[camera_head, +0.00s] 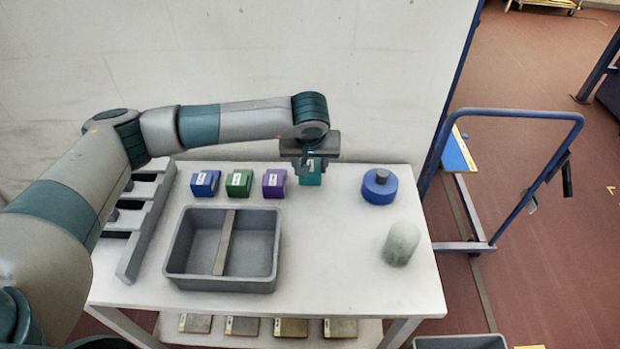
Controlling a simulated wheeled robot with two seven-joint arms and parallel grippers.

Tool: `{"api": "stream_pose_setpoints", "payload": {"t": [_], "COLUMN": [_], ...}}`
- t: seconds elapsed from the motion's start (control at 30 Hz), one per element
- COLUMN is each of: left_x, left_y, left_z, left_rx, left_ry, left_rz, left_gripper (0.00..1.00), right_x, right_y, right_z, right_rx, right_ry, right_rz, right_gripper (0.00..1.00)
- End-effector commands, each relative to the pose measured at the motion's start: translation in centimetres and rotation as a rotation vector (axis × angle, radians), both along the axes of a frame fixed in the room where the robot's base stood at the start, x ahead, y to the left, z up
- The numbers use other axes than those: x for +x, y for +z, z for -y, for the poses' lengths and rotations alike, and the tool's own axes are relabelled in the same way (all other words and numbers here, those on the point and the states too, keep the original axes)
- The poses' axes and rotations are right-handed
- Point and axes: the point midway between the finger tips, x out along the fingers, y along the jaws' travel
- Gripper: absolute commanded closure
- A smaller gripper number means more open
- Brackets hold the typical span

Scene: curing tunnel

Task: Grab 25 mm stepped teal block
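The teal block (311,180) stands on the white table at the right end of a row of small blocks. My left gripper (309,168) points down right over it, with its fingers at the block's upper part. The gripper hides much of the block's top, so its step is not clear. I cannot tell whether the fingers are closed on the block or only around it. The block appears to be at table level. My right gripper is not in view.
Blue (205,184), green (239,183) and purple (274,183) blocks stand left of the teal one. A grey two-part bin (172,262) is in front. A blue round container (380,187) and a pale cylinder (401,244) stand right. A grey slotted rack (148,222) is left.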

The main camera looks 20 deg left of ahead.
Motion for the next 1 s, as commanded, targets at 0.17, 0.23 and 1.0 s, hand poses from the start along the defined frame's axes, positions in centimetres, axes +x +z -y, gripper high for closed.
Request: {"api": "stream_pose_setpoints", "payload": {"t": [0.17,0.23,1.0], "left_x": [0.1,0.1,-0.3], "left_y": [2.7,3.5,4.8], "left_z": [0.0,0.0,-0.1], "left_rx": [0.0,-0.001,-0.001], "left_ry": [0.001,0.001,-0.011], "left_rz": [0.004,0.002,-0.001], "left_gripper": [0.81,0.81,0.81], "right_x": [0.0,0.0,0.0], "right_y": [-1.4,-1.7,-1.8], "right_z": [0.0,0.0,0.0], "right_rx": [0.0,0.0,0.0], "right_ry": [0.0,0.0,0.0], "right_rz": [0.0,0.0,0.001], "right_gripper": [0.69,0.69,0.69]}}
